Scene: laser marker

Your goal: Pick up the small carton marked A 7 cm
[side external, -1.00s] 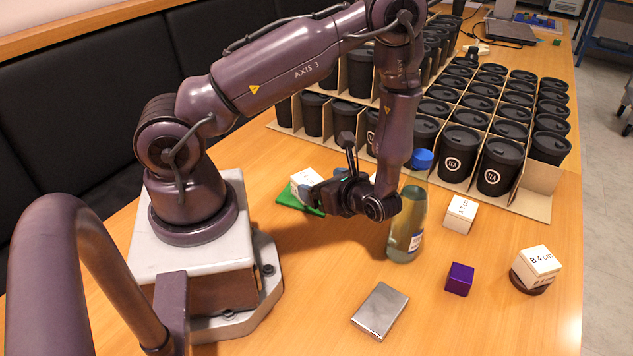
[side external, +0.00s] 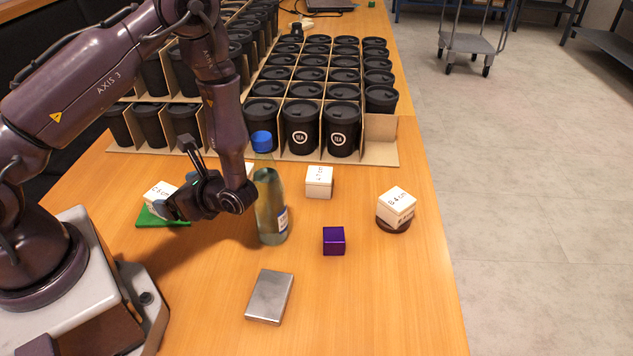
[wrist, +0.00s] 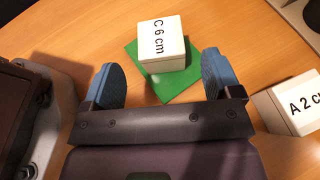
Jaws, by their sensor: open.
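A small white carton (side external: 318,182) stands on the table right of the bottle, in the side view; its label seems to read A 7 cm, though the letter is hard to make out. My gripper (wrist: 160,80) is open, with blue fingertips apart and nothing between them. In the side view my gripper (side external: 172,207) is left of the bottle, beside the carton marked C 6 cm (side external: 161,192). That carton sits on a green mat (side external: 150,219) and also shows ahead of the fingers in the wrist view (wrist: 160,47). The A 7 cm carton is not identifiable in the wrist view.
A carton marked A 2 cm (wrist: 290,106) is right of my fingers. A tall bottle with blue cap (side external: 269,205) stands close to my wrist. A purple cube (side external: 334,241), a metal case (side external: 269,297) and a B 4 cm carton (side external: 397,205) on a brown disc lie around. Cups fill the back.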

